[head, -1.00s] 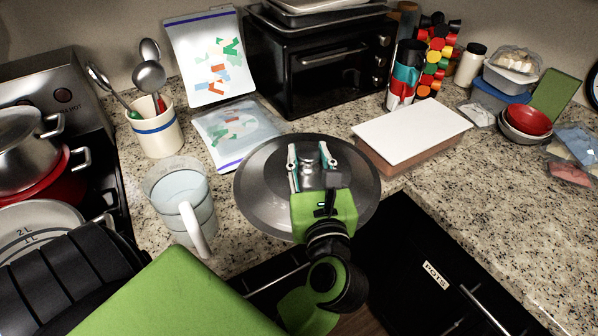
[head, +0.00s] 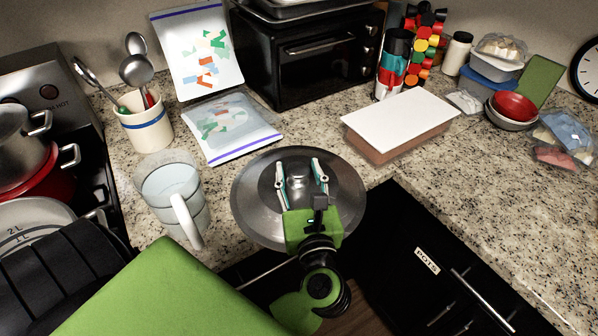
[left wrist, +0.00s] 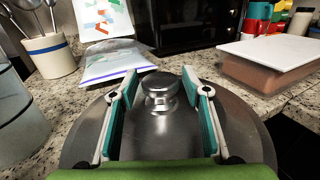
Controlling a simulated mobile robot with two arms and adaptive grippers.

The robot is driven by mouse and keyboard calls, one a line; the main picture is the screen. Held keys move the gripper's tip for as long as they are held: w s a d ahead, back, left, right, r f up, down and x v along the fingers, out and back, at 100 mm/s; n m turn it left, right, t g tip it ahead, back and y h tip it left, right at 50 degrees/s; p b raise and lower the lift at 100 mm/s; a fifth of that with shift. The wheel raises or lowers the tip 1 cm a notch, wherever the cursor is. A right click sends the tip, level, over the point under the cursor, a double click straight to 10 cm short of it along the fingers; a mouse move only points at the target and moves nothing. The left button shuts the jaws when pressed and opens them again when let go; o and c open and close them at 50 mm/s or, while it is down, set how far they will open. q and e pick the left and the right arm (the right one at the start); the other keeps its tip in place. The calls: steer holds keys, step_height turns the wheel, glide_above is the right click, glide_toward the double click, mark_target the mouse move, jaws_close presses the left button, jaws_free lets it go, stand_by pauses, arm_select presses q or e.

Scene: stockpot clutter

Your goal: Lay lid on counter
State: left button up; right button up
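The lid (head: 250,210) is a round, shiny metal disc with a knob, lying roughly level at the front edge of the counter, its near part past that edge. Whether its underside fully touches the counter is hidden. My left gripper (head: 300,170) is over the lid, its two teal-lined fingers spread on either side of the knob. In the left wrist view the metal knob (left wrist: 160,88) stands between the fingers (left wrist: 161,85), with a gap on each side. My right gripper is not in view.
The granite counter (head: 450,165) holds a measuring jug (head: 165,205) left of the lid, a zip bag (head: 228,128) behind it and a white-lidded container (head: 400,120) to its right. A utensil crock (head: 146,130) and a black toaster oven (head: 310,60) stand further back.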

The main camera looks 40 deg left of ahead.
arm_select(q)
steer(key=shift+r, duration=0.3)
steer(key=b+v, duration=0.1)
steer(key=v, duration=0.4)
steer(key=b+v, duration=0.2)
steer(key=v, duration=0.3)
steer(key=shift+s+d+f, duration=0.2)
steer(key=shift+s+d, duration=0.05)
steer(key=shift+s, duration=0.05)
steer(key=shift+s+d+r, duration=0.15)
steer(key=shift+s+d, duration=0.3)
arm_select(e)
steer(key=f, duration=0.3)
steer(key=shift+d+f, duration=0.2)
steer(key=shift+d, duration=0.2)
